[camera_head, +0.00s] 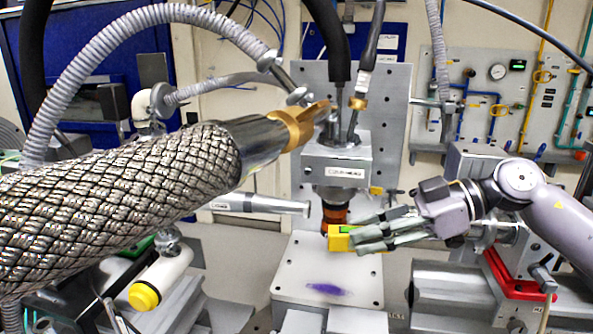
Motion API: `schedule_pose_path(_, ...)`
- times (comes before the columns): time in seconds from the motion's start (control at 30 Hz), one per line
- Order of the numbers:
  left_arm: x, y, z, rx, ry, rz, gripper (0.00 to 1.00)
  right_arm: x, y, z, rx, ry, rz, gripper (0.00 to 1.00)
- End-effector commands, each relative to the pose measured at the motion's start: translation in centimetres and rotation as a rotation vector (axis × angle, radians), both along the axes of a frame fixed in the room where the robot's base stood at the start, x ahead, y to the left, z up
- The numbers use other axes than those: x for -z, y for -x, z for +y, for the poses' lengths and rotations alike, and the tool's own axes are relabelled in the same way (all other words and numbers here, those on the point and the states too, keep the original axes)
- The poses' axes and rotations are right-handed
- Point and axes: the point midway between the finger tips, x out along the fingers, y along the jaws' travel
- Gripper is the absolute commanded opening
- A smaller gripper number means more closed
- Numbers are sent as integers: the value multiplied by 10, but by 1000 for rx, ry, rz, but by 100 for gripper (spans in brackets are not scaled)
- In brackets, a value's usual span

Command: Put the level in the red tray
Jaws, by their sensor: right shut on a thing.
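The level (341,240) is a small yellow block with a green patch on top. My right gripper (365,236) comes in from the right and is shut on it, with its fingers along the level's right end. The level is in front of the column's copper-coloured lower part, above a pale plate; I cannot tell the exact height. A red edge (520,289), which looks like part of the red tray, shows at the right, below my right forearm. The arm and metal parts hide much of it. My left gripper is not in view.
A thick braided hose (120,195) with a metal end crosses the left and centre. An instrument head (337,165) hangs above the pale plate (365,282), which bears a purple mark. A yellow-capped white cylinder (163,278) is at lower left. Grey metal blocks (455,290) stand at lower right.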

Motion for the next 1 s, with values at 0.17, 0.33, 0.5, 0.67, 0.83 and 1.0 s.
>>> schedule_pose_path(0.17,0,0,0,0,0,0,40,29,32,49,-150,-13,7,0)
schedule_pose_path(0.33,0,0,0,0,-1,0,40,54,56,72,-188,-15,5,0)
schedule_pose_path(0.5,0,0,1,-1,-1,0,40,83,62,59,-67,-11,9,0)
schedule_pose_path(0.67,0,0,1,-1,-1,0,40,119,63,29,112,-10,12,0)
schedule_pose_path(0.83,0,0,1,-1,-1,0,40,161,71,-7,292,-6,12,0)
schedule_pose_path(1.0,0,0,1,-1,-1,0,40,191,82,-34,412,-3,8,0)
